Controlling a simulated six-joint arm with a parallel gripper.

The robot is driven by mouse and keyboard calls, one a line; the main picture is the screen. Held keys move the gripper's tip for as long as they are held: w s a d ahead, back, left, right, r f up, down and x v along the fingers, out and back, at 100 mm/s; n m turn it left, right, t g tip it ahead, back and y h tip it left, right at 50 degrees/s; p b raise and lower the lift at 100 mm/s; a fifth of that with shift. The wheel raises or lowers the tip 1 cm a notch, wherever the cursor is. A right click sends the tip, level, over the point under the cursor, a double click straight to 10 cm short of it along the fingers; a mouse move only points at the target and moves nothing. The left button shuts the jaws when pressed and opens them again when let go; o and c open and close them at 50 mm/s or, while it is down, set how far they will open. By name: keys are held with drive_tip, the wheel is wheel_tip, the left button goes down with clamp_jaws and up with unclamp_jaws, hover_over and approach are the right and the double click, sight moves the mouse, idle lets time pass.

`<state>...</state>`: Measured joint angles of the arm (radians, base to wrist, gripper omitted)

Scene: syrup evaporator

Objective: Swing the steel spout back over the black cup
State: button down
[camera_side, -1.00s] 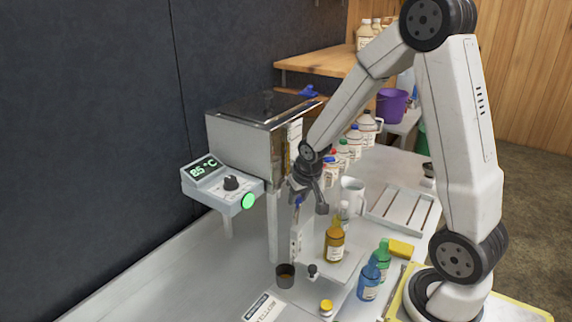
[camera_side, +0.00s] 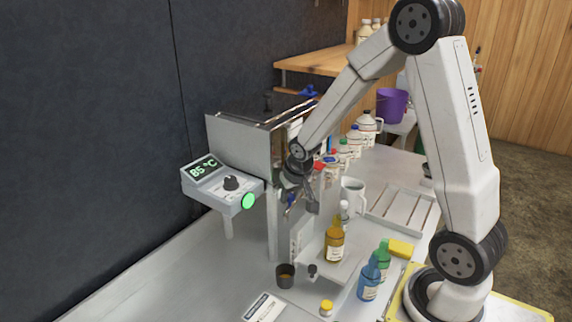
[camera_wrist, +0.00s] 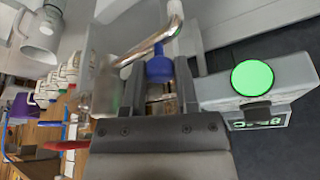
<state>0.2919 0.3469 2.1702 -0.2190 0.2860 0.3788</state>
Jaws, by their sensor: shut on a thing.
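The steel spout (camera_wrist: 150,42) shows in the wrist view as a bent shiny tube running up and to the right. My gripper (camera_wrist: 155,66) is shut on the spout's blue grip (camera_wrist: 159,69), which sits between its fingers. In the side view, my gripper (camera_side: 302,198) is at the front of the evaporator (camera_side: 240,148), and a little of the blue grip shows beside it; most of the spout is hidden there. The black cup (camera_side: 285,281) stands upright on the bench below and slightly left of my gripper, with dark amber contents. The cup is not visible in the wrist view.
The control box (camera_side: 222,186) with its green button is left of my gripper and reads 85 °C. An amber bottle (camera_side: 334,246), blue bottle (camera_side: 369,283) and white jug (camera_side: 353,196) stand to the right. A yellow-capped bottle (camera_side: 326,308) is near the cup. The left bench is clear.

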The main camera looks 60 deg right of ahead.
drive_tip(key=shift+w, duration=0.5)
drive_tip(key=c, duration=0.6)
unclamp_jaws()
drive_tip(key=shift+r, duration=0.15)
drive_tip(key=shift+v, duration=2.4)
drive_tip(key=shift+a, duration=0.1)
